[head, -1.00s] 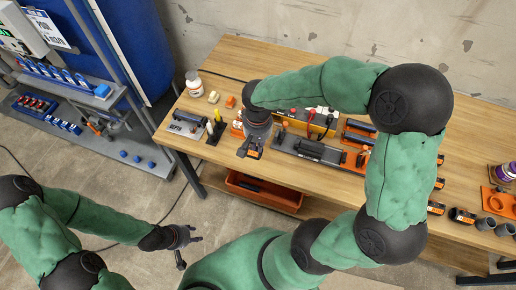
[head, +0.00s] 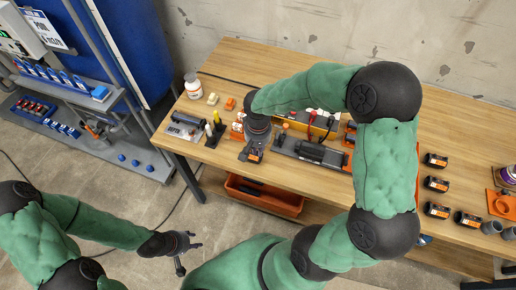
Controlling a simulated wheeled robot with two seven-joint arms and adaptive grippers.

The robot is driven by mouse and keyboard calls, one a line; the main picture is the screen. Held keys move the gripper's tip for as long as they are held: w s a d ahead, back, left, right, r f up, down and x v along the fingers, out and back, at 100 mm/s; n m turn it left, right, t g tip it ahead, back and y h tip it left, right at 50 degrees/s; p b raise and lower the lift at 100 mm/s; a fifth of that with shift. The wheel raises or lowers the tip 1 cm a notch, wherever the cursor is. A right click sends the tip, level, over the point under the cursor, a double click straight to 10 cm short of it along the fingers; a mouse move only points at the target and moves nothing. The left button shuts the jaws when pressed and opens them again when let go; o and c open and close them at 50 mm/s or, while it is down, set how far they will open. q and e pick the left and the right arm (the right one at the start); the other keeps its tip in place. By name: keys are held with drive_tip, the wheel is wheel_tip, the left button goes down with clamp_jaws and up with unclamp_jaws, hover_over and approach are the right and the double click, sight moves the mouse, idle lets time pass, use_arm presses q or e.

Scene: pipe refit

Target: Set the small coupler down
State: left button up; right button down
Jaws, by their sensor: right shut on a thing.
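My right gripper (head: 251,153) points down at the front edge of the workbench, left of the middle. It is shut on a small dark piece with an orange mark, apparently the small coupler; its outline blends with the dark fingers, and I cannot tell whether it touches the bench. My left gripper (head: 186,246) hangs low over the floor in front of the bench, away from the parts. Its fingers are too small to tell whether they are apart.
On the wooden workbench (head: 462,98), a grey fixture with a black cylinder (head: 318,153) stands right of my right gripper. A bottle (head: 193,86) and a dark block (head: 187,120) stand left. Several black-and-orange pieces (head: 437,184) lie right. An orange bin (head: 264,196) sits below.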

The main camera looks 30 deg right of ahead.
drive_tip(key=c, duration=1.4)
unclamp_jaws()
drive_tip(key=shift+f, duration=0.1)
drive_tip(key=shift+o, duration=0.2)
drive_tip(key=shift+r, duration=0.25)
wheel_tip(320, 180, up, 12)
drive_tip(key=p, duration=0.4)
drive_tip(key=shift+f, duration=0.15)
